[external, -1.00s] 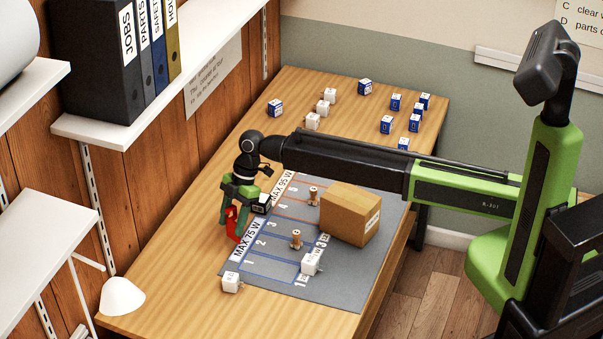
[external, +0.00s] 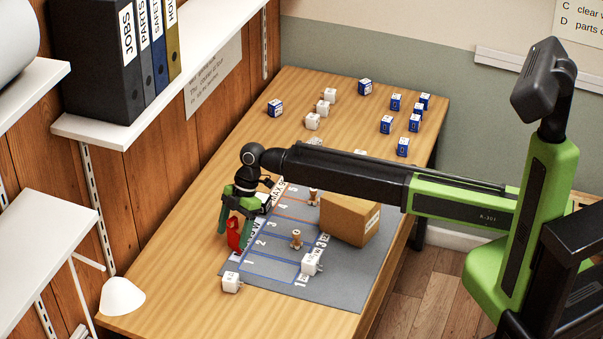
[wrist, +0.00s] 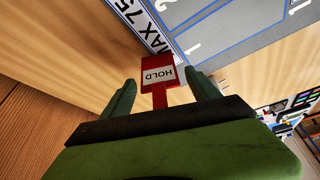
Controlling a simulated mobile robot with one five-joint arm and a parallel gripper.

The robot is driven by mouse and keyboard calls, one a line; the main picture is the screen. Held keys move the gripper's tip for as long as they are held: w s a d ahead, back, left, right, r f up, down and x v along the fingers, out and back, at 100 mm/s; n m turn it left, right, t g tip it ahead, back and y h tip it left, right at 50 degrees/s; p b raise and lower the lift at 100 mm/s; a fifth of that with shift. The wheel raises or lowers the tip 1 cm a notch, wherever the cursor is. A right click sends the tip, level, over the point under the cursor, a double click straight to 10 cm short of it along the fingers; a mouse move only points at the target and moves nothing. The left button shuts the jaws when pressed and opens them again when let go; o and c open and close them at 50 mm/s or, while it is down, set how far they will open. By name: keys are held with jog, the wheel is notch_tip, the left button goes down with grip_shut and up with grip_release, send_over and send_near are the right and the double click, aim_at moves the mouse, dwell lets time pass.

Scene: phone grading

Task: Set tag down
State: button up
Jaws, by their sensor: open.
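The red tag (wrist: 161,72) with a white label reading HOLD shows in the wrist view, between the two green fingers. In the external view the red tag (external: 234,236) is at the left edge of the grey mat (external: 346,290), near the MAX 75 W strip. My gripper (external: 235,230) points down around it, with its fingers spread apart. In the wrist view a gap shows between the tag and each finger of my gripper (wrist: 160,82). I cannot tell whether the tag rests fully on the surface.
A cardboard box (external: 348,218) stands on the mat's right side. A small brown-and-white piece (external: 296,239) and white blocks (external: 311,263) (external: 231,282) are nearby. Several blue-and-white boxes (external: 402,146) stand at the table's far end. A white cone (external: 121,297) is front left.

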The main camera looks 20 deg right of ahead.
jog(key=shift+r, duration=0.1)
jog(key=shift+r+p, duration=0.25)
jog(key=shift+p, duration=0.15)
jog(key=p+v, duration=1)
jog(key=v, duration=0.1)
jog(key=shift+d+r+p, duration=0.25)
jog(key=shift+p, duration=0.05)
jog(key=shift+w, duration=0.1)
jog(key=w+d+m+t+h, duration=0.15)
jog(key=d+m, duration=0.25)
jog(key=d, duration=0.8)
jog(key=w+d+f+m, duration=0.15)
jog(key=d+m, duration=0.25)
jog(key=d, duration=0.9)
jog(key=w+d+m, duration=0.3)
jog(key=d, duration=0.9)
jog(key=s+d+m, duration=0.2)
jog(key=d+m, duration=0.1)
jog(key=d, duration=0.6)
jog(key=s+d+m+h, duration=0.1)
jog(key=s+d+m, duration=0.2)
jog(key=d, duration=0.5)
jog(key=s+d+m+h, duration=0.1)
jog(key=s+d+m, duration=0.2)
jog(key=d, duration=0.6)
jog(key=shift+s+d+f+m, duration=0.15)
jog(key=shift+s+d+m, duration=0.2)
jog(key=shift+m, duration=0.85)
